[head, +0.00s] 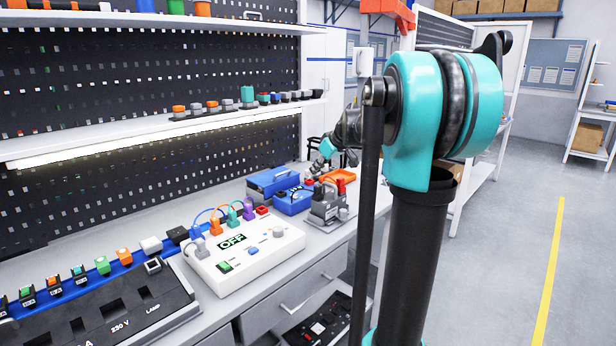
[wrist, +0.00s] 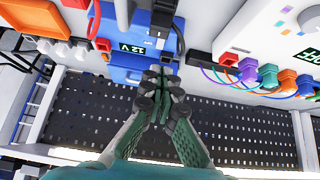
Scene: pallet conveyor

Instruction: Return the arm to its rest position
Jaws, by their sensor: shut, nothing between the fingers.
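My gripper (wrist: 161,82) shows in the wrist view with its green-padded fingers together and nothing between them. It is in front of a blue unit (wrist: 122,74) with a "12 V" display; I cannot tell whether it touches it. In the head view my teal and dark arm (head: 415,120) stands in the right half and reaches over the bench's far end. There my gripper (head: 318,172) is small and partly hidden by nearby items.
A white panel (head: 280,248) reading "OFF", with coloured plugs and cables, stands on the bench. A blue toolbox (head: 268,183) is behind it, and a black lamp unit (head: 95,318) is front left. A shelf (head: 150,134) runs above. The floor (head: 500,270) at right is clear.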

